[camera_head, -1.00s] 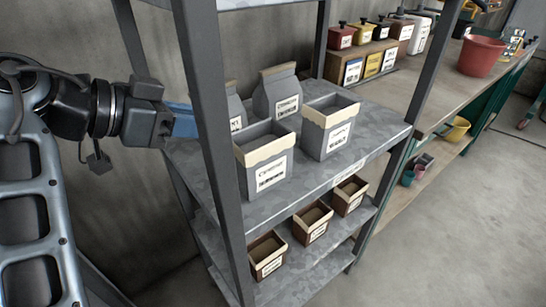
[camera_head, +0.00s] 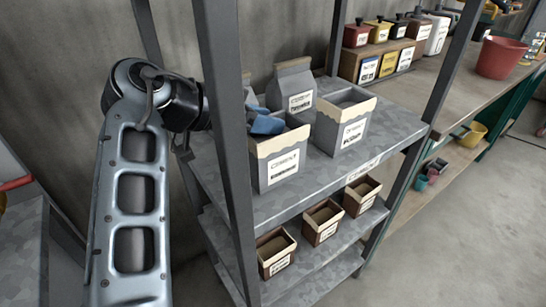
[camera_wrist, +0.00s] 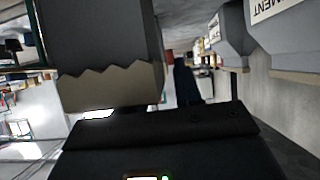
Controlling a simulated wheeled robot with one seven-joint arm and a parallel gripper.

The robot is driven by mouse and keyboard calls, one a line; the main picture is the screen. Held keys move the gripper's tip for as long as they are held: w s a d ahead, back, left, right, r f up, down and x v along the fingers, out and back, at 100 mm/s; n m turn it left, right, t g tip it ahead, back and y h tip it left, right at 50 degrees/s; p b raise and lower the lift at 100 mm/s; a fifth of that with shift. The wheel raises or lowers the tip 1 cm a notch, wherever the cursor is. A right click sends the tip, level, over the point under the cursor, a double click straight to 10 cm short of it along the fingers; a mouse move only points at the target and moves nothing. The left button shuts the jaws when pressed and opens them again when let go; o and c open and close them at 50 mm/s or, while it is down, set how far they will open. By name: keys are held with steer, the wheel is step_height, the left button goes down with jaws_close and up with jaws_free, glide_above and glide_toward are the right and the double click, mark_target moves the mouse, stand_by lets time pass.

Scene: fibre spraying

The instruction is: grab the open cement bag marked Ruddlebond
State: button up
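Two open grey cement bags with cream folded rims stand at the front of the top shelf: the left one (camera_head: 277,168) and the right one (camera_head: 343,125). Both labels read Cement; the names under it are too blurred to read surely. My gripper (camera_head: 264,121) reaches in from the left behind the shelf post, its blue fingers at the left open bag's mouth. In the wrist view a bag with a jagged rim (camera_wrist: 110,85) is close at upper left, and one dark finger (camera_wrist: 185,80) shows beside it. The finger gap is hidden, and I see no clear hold.
A closed cement bag (camera_head: 293,90) stands behind, with another partly hidden to its left. The near metal post (camera_head: 228,150) stands in front of my arm. Small brown boxes (camera_head: 322,222) are on the lower shelf. A workbench is at right.

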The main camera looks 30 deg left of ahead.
steer(key=shift+c, duration=0.2)
jaws_close()
steer(key=shift+r, duration=0.1)
stand_by(1.0)
